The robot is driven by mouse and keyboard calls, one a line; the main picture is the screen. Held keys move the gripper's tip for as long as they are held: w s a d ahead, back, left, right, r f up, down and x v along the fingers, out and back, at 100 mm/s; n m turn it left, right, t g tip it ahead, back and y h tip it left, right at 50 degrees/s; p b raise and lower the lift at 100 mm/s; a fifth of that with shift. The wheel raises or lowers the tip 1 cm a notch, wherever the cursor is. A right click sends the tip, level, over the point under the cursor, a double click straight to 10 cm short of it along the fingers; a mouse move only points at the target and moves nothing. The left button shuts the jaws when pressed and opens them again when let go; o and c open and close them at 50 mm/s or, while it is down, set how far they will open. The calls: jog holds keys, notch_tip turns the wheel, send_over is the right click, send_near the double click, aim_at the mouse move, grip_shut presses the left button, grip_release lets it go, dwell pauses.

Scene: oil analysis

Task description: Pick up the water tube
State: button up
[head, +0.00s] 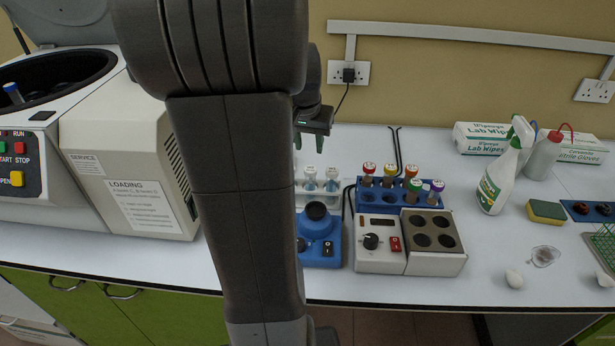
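My gripper (307,141) hangs above and behind a white rack (318,198), left of the middle of the head view. My own arm hides much of it, so I cannot see whether its fingers are open or shut. No label readable here tells which is the water tube.
A blue mixer (318,240) and a white heating block (434,240) stand in front of the racks. An open centrifuge (130,150) fills the left. A spray bottle (497,180), sponge (546,211) and wipes box (480,139) stand right.

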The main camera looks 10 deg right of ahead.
aim_at(310, 169)
jog(key=x, duration=0.7)
jog(key=shift+s, duration=0.1)
jog(key=shift+a+p+x, duration=0.2)
jog(key=shift+p+x, duration=0.4)
jog(key=shift+x, duration=2.15)
jog(key=shift+s+f, duration=0.1)
jog(key=shift+s, duration=0.05)
jog(key=shift+c, duration=0.3)
jog(key=c, duration=0.6)
